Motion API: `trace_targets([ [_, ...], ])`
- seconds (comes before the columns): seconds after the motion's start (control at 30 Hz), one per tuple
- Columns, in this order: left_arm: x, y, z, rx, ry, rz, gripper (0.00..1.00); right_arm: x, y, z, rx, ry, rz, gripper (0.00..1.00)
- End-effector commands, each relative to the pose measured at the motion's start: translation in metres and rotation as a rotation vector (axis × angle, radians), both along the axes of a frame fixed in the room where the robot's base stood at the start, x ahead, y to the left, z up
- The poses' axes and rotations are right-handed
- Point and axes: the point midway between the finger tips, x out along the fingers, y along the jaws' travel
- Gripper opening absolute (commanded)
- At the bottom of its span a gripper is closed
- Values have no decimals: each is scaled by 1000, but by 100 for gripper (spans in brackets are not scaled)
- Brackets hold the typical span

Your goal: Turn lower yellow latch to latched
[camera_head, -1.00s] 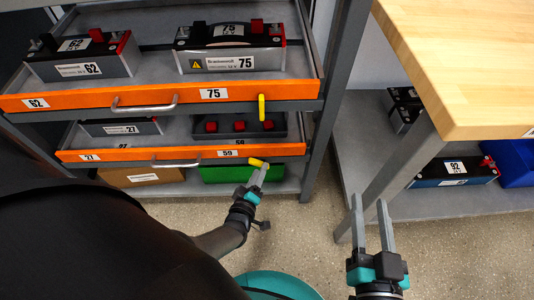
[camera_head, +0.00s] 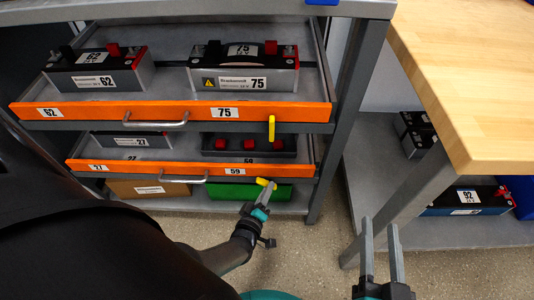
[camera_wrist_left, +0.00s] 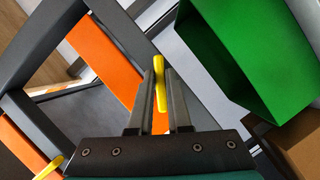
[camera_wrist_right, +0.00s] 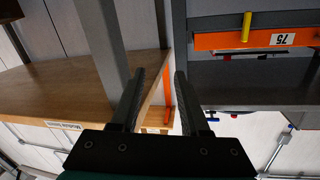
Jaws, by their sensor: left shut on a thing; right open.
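The lower yellow latch (camera_head: 263,182) is at the right end of the lower orange drawer front (camera_head: 130,168). It lies nearly level, tilted slightly down to the right. My left gripper (camera_head: 267,191) is shut on it from below. My right gripper (camera_head: 381,228) is open and empty, in front of the wooden bench. The upper yellow latch (camera_head: 271,128) stands upright on the upper drawer front (camera_head: 180,110).
A green box (camera_head: 230,191) and a cardboard box (camera_head: 140,189) stand below the lower drawer. The rack's right post (camera_head: 347,115) is just right of the latches. A wooden bench (camera_head: 470,80) stands at the right. Batteries stand in both drawers.

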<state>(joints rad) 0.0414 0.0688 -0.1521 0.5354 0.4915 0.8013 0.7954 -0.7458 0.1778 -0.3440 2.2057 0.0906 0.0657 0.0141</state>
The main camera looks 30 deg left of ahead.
Motion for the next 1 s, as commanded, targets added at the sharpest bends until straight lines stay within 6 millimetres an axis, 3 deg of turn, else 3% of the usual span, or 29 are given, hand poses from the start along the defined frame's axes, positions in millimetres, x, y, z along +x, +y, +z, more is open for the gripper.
trace_targets([
  [0.57, 0, -1, 1, 28, 20, 0, 0, 2, -1, -1, -20, 30, 3, 46],
  [1.0, 2, -4, 5, 287, 181, 2, 0, 13, -20, -17, -177, 267, 8, 46],
])
